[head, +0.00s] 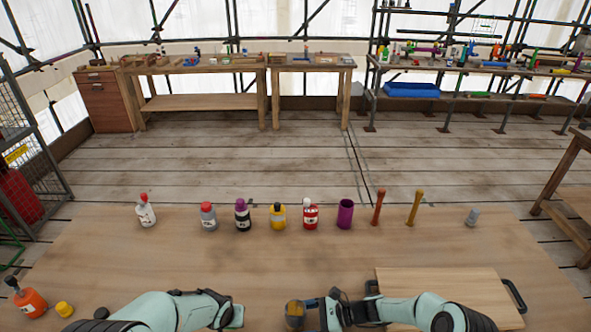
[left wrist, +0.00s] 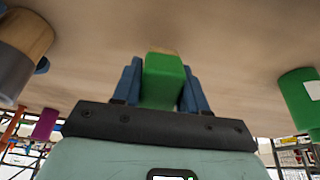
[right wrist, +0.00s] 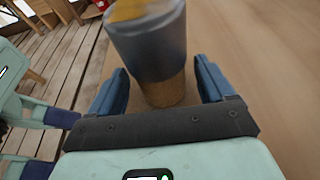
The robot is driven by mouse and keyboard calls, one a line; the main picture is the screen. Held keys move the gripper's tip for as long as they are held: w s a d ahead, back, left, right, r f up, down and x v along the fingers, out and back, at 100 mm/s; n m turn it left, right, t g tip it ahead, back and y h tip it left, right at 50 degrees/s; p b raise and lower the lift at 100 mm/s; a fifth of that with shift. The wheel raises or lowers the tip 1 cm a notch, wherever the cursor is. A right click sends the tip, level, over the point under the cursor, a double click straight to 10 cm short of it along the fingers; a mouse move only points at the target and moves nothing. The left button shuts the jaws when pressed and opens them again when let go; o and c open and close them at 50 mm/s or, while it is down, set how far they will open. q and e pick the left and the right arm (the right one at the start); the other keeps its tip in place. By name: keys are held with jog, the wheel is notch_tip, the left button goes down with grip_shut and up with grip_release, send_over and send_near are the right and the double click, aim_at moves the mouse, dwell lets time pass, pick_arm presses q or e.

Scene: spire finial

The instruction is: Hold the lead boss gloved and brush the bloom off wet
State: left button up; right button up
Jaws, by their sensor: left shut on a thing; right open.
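My left gripper (left wrist: 158,88) is shut on a green block with a tan edge (left wrist: 163,78); its blue fingers press both sides. In the head view the left gripper (head: 230,312) is low at the table's front, and its hold is mostly hidden. My right gripper (right wrist: 165,95) is open, with a grey cylinder (right wrist: 150,45) between and beyond its fingers. The cylinder has a wood-coloured lower part and a yellowish top. It also shows in the head view (head: 294,314), just left of the right gripper. I cannot tell whether either thing is the lead boss or the brush.
A row of bottles stands across the table (head: 180,255), with a purple cup (head: 345,213) and two upright handled tools (head: 378,207). A wooden board (head: 440,284) with black handles lies front right. An orange bottle (head: 30,301) stands front left. The table's middle is clear.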

jog(key=shift+a+f, duration=0.1)
jog(key=shift+a, duration=0.2)
jog(key=shift+c, duration=0.3)
jog(key=c, duration=0.6)
dwell(0.9)
pick_arm(q)
jog(key=w+d+r+g, duration=0.25)
jog(key=d+r, duration=0.25)
jog(key=d, duration=0.3)
notch_tip(320, 180, up, 7)
jog(key=g, duration=0.2)
send_over(296, 310)
jog(key=shift+a+f+t, duration=0.15)
jog(key=shift+a+t, duration=0.05)
jog(key=shift+t, duration=0.05)
jog(key=shift+d, duration=0.2)
jog(key=shift+f, duration=1.75)
